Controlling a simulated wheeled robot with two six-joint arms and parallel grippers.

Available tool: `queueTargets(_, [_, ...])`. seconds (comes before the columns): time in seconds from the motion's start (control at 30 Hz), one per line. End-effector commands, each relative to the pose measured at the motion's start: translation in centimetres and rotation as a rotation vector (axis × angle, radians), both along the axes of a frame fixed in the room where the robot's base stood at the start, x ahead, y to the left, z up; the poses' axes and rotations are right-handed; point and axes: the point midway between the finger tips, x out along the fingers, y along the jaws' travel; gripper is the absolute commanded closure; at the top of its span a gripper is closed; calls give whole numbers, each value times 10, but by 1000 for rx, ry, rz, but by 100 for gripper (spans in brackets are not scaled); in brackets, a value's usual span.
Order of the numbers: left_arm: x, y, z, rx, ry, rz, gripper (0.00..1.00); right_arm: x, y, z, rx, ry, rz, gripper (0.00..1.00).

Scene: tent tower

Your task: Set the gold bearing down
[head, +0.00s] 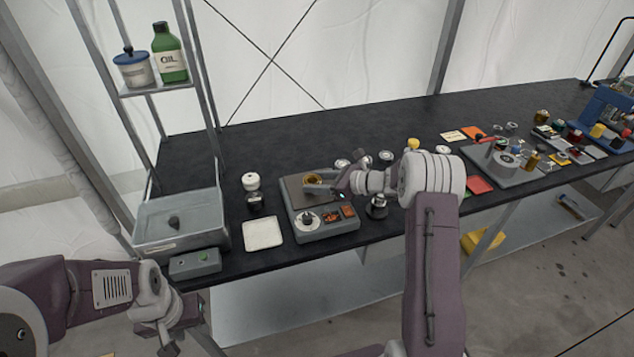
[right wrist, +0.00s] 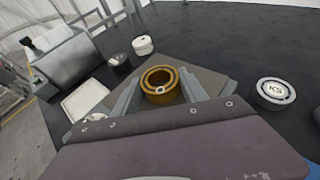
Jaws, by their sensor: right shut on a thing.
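The gold bearing (head: 313,178) is a short gold ring over the brown pad of a grey tray (head: 336,236) on the black bench. In the right wrist view the bearing (right wrist: 152,75) sits between both fingers of my right gripper (right wrist: 160,90), with the brown pad (right wrist: 205,80) beneath and around it. My right gripper (head: 320,187) is shut on the bearing, in from the right. I cannot tell whether the bearing touches the pad. My left gripper (head: 190,318) hangs in front of the bench at the lower left, away from the tray; its jaws are unclear.
A white square dish (head: 263,234), a white jar (head: 250,181) and a dark cup (head: 255,201) stand left of the tray. A grey metal bin (head: 182,222) is further left. The bench behind is clear.

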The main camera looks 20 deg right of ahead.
Motion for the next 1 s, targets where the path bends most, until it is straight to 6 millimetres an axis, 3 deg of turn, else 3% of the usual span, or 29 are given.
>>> queueTargets(0.27, [0,0,-5,0,0,0,64,0,0,-4,0,-1,0,99])
queueTargets(0.3, [0,0,-3,0,0,0,64,0,0,-3,-1,-1,0,39])
queueTargets(0.33, [0,0,-3,0,0,0,64,0,0,-3,-1,-1,0,30])
queueTargets(0.7, [0,0,1,0,0,0,64,-2,-3,3,-1,-1,-1,28])
queueTargets(1.0, [0,0,-3,0,0,0,64,-48,-53,30,-1,-2,-5,28])
